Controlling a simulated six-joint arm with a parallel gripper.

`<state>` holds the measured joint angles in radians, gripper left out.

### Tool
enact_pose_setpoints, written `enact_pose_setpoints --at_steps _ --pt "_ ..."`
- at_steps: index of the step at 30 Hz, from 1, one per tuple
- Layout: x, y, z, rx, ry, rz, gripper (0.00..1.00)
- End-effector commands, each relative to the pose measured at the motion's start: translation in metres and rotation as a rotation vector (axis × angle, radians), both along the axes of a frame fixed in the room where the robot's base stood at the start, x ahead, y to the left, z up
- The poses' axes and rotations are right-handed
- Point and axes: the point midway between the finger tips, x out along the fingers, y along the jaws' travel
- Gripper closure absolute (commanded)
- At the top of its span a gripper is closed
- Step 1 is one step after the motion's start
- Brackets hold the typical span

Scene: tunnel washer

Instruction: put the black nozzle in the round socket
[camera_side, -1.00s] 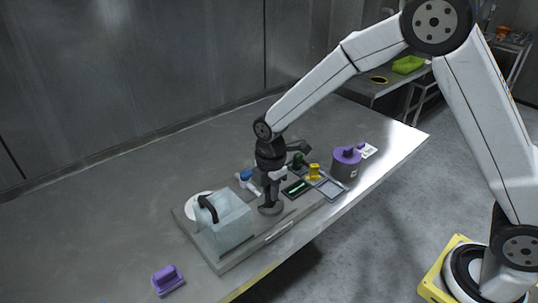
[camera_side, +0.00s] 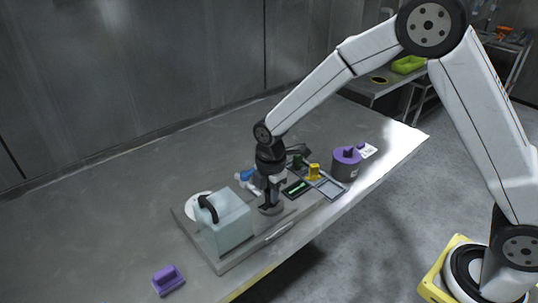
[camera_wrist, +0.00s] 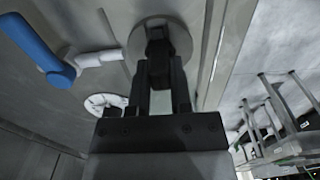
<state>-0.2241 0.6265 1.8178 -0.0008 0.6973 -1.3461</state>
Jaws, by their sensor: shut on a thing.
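My gripper (camera_side: 270,197) points down over the middle of the grey base plate. In the wrist view its two dark fingers (camera_wrist: 162,85) are shut on the black nozzle (camera_wrist: 157,47). The round grey disc (camera_wrist: 135,42) lies directly beyond the nozzle and looks like the round socket; it also shows under the gripper in the side view (camera_side: 270,210). The nozzle appears upright and at the disc, but I cannot tell how deep it sits, because the fingers hide most of it.
A pale translucent box with a black handle (camera_side: 228,225) stands just left of the gripper, beside a white disc (camera_side: 193,206). A blue-handled white fitting (camera_side: 247,179) is behind. A green-lit panel (camera_side: 296,189), yellow part (camera_side: 313,172) and purple-topped pot (camera_side: 345,164) stand right. A purple block (camera_side: 168,280) lies front left.

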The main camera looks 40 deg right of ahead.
Motion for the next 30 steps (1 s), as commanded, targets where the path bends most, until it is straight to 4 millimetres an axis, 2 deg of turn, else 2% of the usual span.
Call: enact_pose_setpoints --at_steps 13,14,15,17,18,24,27,30 --pt "0.0000 0.0000 -0.0018 0.000 0.000 0.000 1.00" --pt "0.0000 0.0000 -0.0018 0.000 0.000 0.000 0.68" --pt "0.0000 0.0000 -0.0018 0.000 0.000 0.000 0.56" --pt "0.0000 0.0000 -0.0018 0.000 0.000 0.000 0.37" --pt "0.0000 0.0000 -0.0018 0.000 0.000 0.000 0.34" --pt "0.0000 0.0000 -0.0017 0.000 0.000 0.000 0.34" --pt "0.0000 0.0000 -0.0018 0.000 0.000 0.000 0.04" --pt "0.0000 0.0000 -0.0018 0.000 0.000 0.000 0.04"
